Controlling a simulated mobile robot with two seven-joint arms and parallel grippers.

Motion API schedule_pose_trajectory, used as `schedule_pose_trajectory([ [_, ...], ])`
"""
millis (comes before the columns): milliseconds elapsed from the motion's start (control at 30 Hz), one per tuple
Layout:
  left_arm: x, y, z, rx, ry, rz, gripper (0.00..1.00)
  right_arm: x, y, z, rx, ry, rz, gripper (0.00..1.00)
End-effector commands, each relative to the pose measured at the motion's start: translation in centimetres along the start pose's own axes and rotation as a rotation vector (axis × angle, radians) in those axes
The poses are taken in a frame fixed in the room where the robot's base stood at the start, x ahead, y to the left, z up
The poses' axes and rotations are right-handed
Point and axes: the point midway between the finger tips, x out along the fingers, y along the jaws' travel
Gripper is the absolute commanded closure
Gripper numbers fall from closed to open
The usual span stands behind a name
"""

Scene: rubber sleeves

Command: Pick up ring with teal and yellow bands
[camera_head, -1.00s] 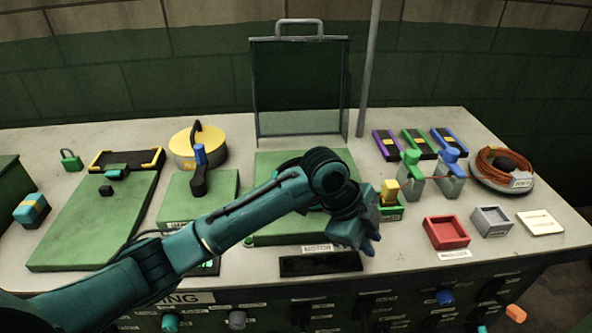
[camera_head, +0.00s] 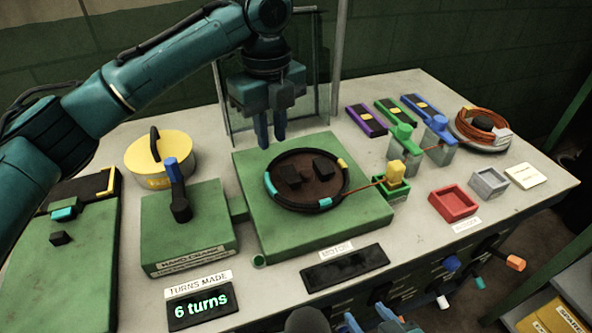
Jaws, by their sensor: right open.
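The black ring with teal and yellow bands (camera_head: 337,191) lies on the green block (camera_head: 290,243) in the middle of the bench, around a dark brown disc (camera_head: 307,199) that bears two small black blocks. Two teal bands and one yellow band show. My left gripper (camera_head: 270,133) points down above the back left of the block, behind the ring and apart from it. Its two fingers show close together, nearly edge-on, so their gap is unclear. What seem to be my right gripper's open fingertips (camera_head: 369,319) just show at the bottom edge, below the bench front.
A hand crank (camera_head: 180,195) and yellow round pot (camera_head: 165,158) stand left. An orange wire runs from the ring's right side to a yellow plug (camera_head: 396,173). A clear panel (camera_head: 325,85) stands behind. Red (camera_head: 453,203) and grey trays (camera_head: 488,182) are right.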

Motion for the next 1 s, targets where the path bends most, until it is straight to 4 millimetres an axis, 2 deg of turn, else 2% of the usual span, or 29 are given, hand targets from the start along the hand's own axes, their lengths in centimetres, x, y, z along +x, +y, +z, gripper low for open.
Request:
schedule_pose_trajectory([
  [67, 0.7, 0.1, 0.1, 0.003, 0.000, 0.005, 0.79, 0.0, 0.0, 0.0, -0.001, 0.001, 0.000, 0.48],
  [400, 6.7, 0.1, 0.1, 0.001, 0.000, 0.004, 0.79, -0.1, 0.4, -0.1, -0.002, 0.001, 0.008, 0.48],
  [667, 8.6, 0.2, 0.1, 0.001, 0.000, 0.003, 0.79, -0.1, 0.4, -0.3, -0.002, 0.001, 0.009, 0.48],
  [900, 12.2, 0.4, 0.2, 0.001, 0.000, 0.003, 0.79, -0.2, 0.4, -0.2, -0.001, -0.007, 0.010, 0.48],
  [1000, 12.9, 0.4, 0.2, 0.002, 0.000, 0.002, 0.79, -0.2, 0.4, -0.2, 0.002, -0.007, 0.011, 0.48],
])
